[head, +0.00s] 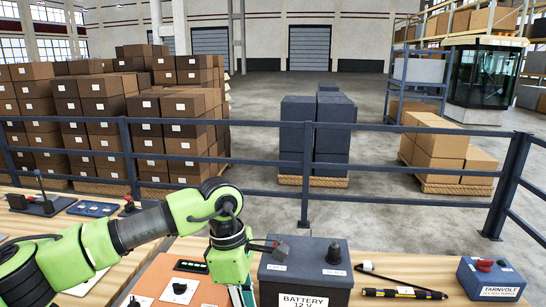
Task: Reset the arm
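My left arm, green and black, comes in from the left and bends down over the bench. My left gripper (240,294) points down between an orange panel (150,272) and the left side of a dark grey battery box (305,277) labelled "BATTERY 12 V". Its fingertips are at the bottom edge of the head view, and I cannot tell whether they are open or shut. My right arm and gripper are not in view.
The wooden bench also holds a yellow-and-black pen-like tool (405,293), a blue box with a red knob (491,280), and control devices (45,204) at the left. A dark railing (390,129) runs behind, with stacked cartons and pallets beyond.

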